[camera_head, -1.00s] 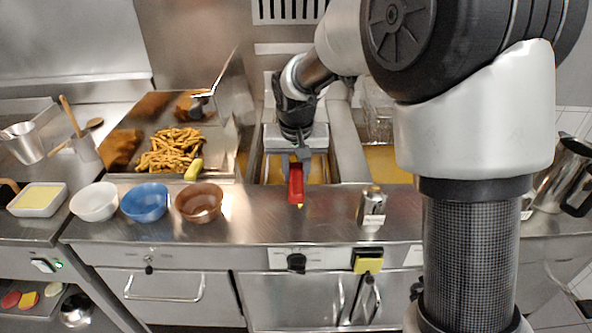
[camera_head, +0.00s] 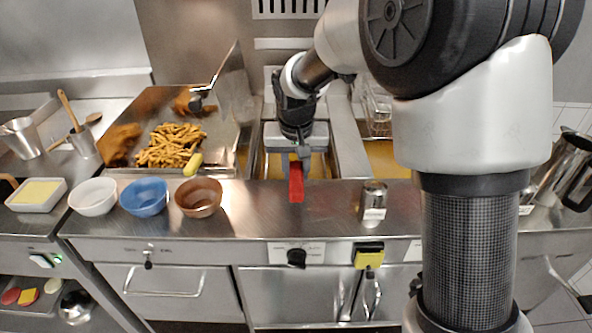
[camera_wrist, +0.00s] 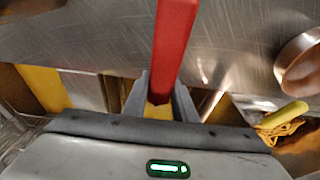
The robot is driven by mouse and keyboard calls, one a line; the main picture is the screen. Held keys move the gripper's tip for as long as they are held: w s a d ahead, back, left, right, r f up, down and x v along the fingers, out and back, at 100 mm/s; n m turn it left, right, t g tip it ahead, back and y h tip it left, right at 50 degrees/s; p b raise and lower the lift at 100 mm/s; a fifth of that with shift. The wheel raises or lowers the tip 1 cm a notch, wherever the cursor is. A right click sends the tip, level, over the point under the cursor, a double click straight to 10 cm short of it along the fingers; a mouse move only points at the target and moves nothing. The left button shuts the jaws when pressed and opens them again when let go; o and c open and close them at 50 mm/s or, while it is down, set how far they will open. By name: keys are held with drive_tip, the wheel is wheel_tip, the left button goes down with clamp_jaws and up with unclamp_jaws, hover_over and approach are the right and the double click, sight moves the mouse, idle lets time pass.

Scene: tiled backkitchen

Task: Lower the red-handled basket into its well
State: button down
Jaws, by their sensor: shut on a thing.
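The red handle (camera_head: 296,183) of the basket sticks out toward the front edge of the counter. My gripper (camera_head: 299,158) is shut on it above the left fryer well (camera_head: 262,166). In the wrist view the red handle (camera_wrist: 172,45) runs up from between my two fingers (camera_wrist: 160,100). The basket's mesh body is hidden behind my gripper and wrist in the head view, so I cannot tell how deep it sits. Yellow oil shows at the sides of the well.
A second well with yellow oil (camera_head: 390,160) and a wire basket (camera_head: 377,112) is to the right. A tray of fries (camera_head: 172,146) lies left. White, blue (camera_head: 145,196) and brown bowls (camera_head: 198,197) and a metal shaker (camera_head: 373,200) stand on the front counter.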

drive_tip(key=c, duration=1.4)
unclamp_jaws()
drive_tip(key=shift+o, duration=0.2)
drive_tip(key=p+v, duration=0.3)
drive_tip(key=v, duration=1.3)
drive_tip(key=s+d+r+t, duration=0.1)
drive_tip(key=s+d+r, duration=0.3)
drive_tip(key=s+d, duration=0.5)
drive_tip(key=s+d+f+t, duration=0.1)
drive_tip(key=s+d+f, duration=0.1)
drive_tip(key=s, duration=0.4)
drive_tip(key=s+d+f+t, duration=0.1)
drive_tip(key=s+d, duration=0.2)
drive_tip(key=s, duration=0.4)
wheel_tip(320, 180, up, 13)
drive_tip(key=p, duration=1.3)
drive_tip(key=shift+a, duration=0.15)
